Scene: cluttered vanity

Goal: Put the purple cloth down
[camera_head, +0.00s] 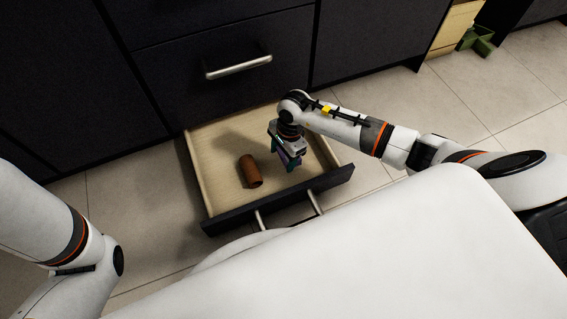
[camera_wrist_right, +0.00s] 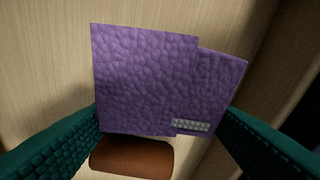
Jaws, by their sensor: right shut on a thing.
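The purple cloth (camera_wrist_right: 145,80) is a folded, bumpy-textured piece between the two green finger pads in the right wrist view. A small grey studded patch shows near its lower right edge. My right gripper (camera_head: 289,160) is shut on it and points down inside the open drawer (camera_head: 207,192). In the head view only a small purple bit of the cloth shows at the fingers. I cannot tell whether the cloth touches the drawer floor. My left arm shows at the left of the head view, but its gripper is out of view.
A brown cylinder (camera_head: 250,171) lies in the drawer, left of my right gripper; it also shows in the right wrist view (camera_wrist_right: 132,157). Dark cabinet fronts (camera_head: 215,40) stand behind. A green box (camera_head: 478,42) sits on the floor at the top right. The drawer's left part is bare.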

